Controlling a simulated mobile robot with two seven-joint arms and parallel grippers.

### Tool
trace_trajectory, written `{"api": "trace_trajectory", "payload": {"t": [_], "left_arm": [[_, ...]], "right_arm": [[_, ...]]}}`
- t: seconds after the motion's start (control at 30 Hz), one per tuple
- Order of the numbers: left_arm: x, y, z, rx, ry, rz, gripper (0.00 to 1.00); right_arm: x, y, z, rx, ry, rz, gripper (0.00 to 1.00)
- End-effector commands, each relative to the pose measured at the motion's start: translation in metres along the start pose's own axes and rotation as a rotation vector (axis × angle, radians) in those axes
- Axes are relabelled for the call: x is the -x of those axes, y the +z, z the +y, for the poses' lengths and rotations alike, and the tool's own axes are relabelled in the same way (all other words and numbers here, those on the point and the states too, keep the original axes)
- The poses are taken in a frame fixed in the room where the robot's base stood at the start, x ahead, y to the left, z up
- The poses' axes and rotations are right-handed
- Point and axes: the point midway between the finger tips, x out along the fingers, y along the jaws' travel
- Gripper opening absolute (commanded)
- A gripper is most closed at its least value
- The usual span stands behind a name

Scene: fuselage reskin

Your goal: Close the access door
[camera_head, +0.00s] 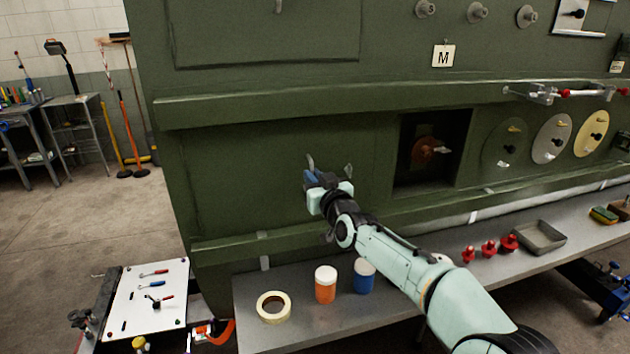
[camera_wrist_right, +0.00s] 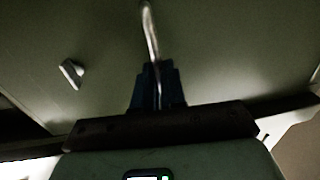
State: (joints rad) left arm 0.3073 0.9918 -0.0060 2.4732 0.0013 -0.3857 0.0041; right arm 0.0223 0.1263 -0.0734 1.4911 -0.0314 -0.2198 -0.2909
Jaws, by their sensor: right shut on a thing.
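A green panel (camera_head: 255,165), which appears to be the access door, is in the lower side of the fuselage in the head view. To its right is a square dark opening (camera_head: 404,168) with a red-brown round part (camera_head: 425,151) inside. My right gripper (camera_head: 322,175) is in front of the green side, left of the opening. In the right wrist view the gripper (camera_wrist_right: 157,82) is shut on a thin bent metal handle (camera_wrist_right: 150,30). A small pale latch (camera_wrist_right: 72,73) shows on the green surface there. The handle's attachment is hard to make out. My left gripper is out of view.
A grey bench (camera_head: 245,318) below holds a tape roll (camera_head: 262,308), an orange jar (camera_head: 325,286), a blue jar (camera_head: 364,277), several red parts (camera_head: 488,249) and a grey tray (camera_head: 541,238). A ledge (camera_head: 230,243) runs beneath the panel. Open floor lies at left.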

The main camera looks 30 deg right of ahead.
Motion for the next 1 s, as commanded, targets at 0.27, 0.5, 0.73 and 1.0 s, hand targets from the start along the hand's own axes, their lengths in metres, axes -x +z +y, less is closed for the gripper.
{"api": "trace_trajectory", "payload": {"t": [0.27, 0.5, 0.73, 1.0], "left_arm": [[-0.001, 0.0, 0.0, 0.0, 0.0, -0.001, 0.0], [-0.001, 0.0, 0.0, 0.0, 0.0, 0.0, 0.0], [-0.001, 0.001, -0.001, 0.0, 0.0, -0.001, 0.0], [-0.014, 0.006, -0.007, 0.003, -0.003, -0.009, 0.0]], "right_arm": [[0.0, 0.0, 0.004, -0.001, 0.007, 0.001, 0.0], [0.0, 0.0, 0.003, -0.001, 0.006, 0.0, 0.36], [0.002, 0.001, 0.002, -0.001, 0.004, -0.001, 0.36], [0.043, 0.001, 0.002, -0.004, 0.004, 0.001, 0.36]]}}
